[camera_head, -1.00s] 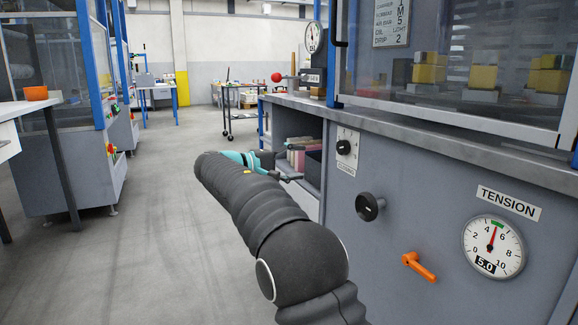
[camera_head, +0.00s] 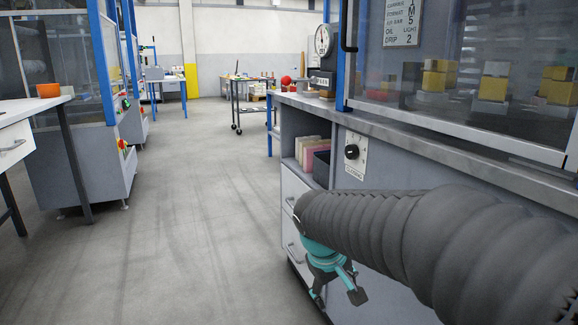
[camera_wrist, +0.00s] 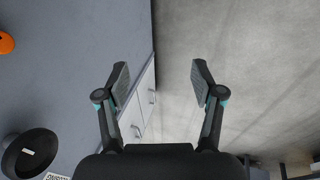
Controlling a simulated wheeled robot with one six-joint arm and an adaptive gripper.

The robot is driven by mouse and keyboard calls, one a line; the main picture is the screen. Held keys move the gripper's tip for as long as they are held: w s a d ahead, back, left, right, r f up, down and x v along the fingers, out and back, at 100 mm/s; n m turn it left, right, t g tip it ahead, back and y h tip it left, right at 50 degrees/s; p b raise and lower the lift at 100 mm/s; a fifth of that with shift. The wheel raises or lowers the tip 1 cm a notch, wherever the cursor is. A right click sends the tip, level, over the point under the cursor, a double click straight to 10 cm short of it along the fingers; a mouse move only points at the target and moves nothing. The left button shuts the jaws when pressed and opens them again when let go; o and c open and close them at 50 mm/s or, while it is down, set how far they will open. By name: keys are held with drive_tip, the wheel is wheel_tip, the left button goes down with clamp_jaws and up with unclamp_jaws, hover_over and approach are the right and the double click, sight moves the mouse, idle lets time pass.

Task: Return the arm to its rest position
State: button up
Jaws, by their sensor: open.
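My gripper (camera_head: 338,296) hangs at the end of my dark, ribbed arm, low in front of the grey machine (camera_head: 368,166) on the right of the head view. Its teal and grey fingers point downward, beside the white drawers. In the wrist view my gripper (camera_wrist: 158,82) shows two fingers spread wide apart with nothing between them. Bare grey floor lies beyond the right finger, and the machine's front with its drawers (camera_wrist: 146,98) lies on the left. My arm covers the lower part of the machine's front in the head view.
A small dial (camera_head: 352,152) sits on the machine's front. A black knob (camera_wrist: 32,152) and an orange handle (camera_wrist: 6,42) show in the wrist view. An orange bowl (camera_head: 48,90) stands on the left table. The floor aisle (camera_head: 175,190) is clear.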

drive_tip(key=s+d+r+m+t+y+p, duration=0.1)
drive_tip(key=s+d+r+m+p, duration=0.1)
drive_tip(key=s, duration=0.7)
drive_tip(key=s+d+r+m+t+y+p, duration=0.1)
drive_tip(key=s+d+r+m+p, duration=0.2)
drive_tip(key=s, duration=0.6)
wheel_tip(320, 180, up, 2)
drive_tip(key=shift+s+d+r+t+y, duration=0.2)
drive_tip(key=shift+d+r+t+y, duration=0.15)
drive_tip(key=shift+d, duration=0.3)
